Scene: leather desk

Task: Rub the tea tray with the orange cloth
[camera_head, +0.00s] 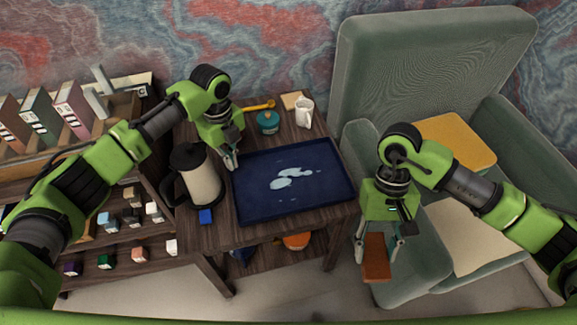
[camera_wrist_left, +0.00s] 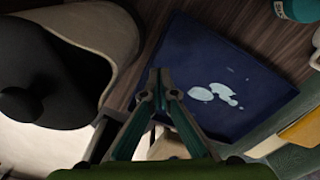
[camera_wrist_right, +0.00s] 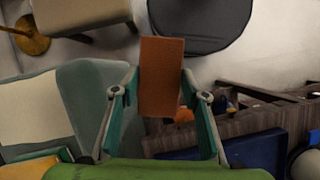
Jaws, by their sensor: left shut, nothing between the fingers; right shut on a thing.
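The dark blue tea tray (camera_head: 325,195) lies on a small wooden table, with several pale wet-looking patches (camera_head: 290,178) near its middle. In the left wrist view the tray (camera_wrist_left: 195,50) lies beyond the fingertips. My left gripper (camera_head: 231,163) is shut and empty near the tray's upper left corner, beside the jug. My right gripper (camera_head: 378,252) is shut on the orange cloth (camera_head: 376,266), a flat folded rectangle held in front of the armchair, to the right of the table and apart from the tray. The cloth fills the space between the fingers in the right wrist view (camera_wrist_right: 161,78).
A teal pot (camera_head: 268,122) and white mug (camera_head: 304,113) stand behind. A green armchair (camera_head: 420,60) is right; a shelf with small boxes is left.

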